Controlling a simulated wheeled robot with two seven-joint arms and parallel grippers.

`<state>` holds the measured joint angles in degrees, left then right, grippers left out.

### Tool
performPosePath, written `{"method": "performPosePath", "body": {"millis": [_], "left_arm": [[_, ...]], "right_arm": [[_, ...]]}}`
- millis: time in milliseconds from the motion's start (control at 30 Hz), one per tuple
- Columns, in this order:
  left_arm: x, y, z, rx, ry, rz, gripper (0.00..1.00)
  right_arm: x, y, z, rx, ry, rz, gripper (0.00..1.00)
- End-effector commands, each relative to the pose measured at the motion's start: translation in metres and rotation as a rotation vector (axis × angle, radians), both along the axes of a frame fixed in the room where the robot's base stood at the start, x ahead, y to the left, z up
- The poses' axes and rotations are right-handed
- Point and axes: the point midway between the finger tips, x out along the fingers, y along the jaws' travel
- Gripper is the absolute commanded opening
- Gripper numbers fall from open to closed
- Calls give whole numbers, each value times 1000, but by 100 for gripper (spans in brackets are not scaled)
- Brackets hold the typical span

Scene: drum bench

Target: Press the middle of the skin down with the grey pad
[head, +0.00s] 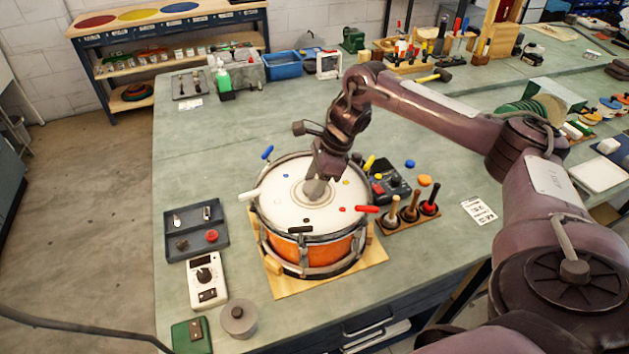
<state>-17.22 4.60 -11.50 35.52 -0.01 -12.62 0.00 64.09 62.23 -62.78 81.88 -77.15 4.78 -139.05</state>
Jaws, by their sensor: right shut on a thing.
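The drum (328,253) has an orange shell and stands on a wooden board. Its white skin (285,208) faces up, with small coloured marks and faint rings around the middle. My right gripper (320,178) points down over the middle of the skin, shut on the grey pad (315,190). The pad shows just below the fingers, at the middle of the skin. I cannot tell whether it touches the skin or presses it. The far side of the pad is hidden. My left gripper is not in view.
Coloured handles stick out around the rim, including a red one (367,209) and a white one (250,195). A dark tray (195,240), a white meter (206,282) and a grey round weight (238,318) lie left. A mallet stand (411,219) stands right.

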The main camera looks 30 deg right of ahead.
Motion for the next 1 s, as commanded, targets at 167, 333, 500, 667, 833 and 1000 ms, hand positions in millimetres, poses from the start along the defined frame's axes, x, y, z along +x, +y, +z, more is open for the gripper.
{"method": "performPosePath", "body": {"millis": [167, 333, 500, 667, 833, 1000], "left_arm": [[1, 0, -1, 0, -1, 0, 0], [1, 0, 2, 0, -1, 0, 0], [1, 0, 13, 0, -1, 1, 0], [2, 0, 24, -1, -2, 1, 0], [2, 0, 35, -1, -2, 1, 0], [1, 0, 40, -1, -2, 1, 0]], "right_arm": [[-4, 1, -6, -4, 15, 4, 22], [-5, 1, -3, -4, 17, 4, 22], [-4, 1, 14, -3, 13, 4, 22], [-3, 0, 32, -2, 9, 3, 22], [-2, 0, 50, -2, 6, 2, 22], [-2, 0, 59, -2, 6, 1, 22]]}}
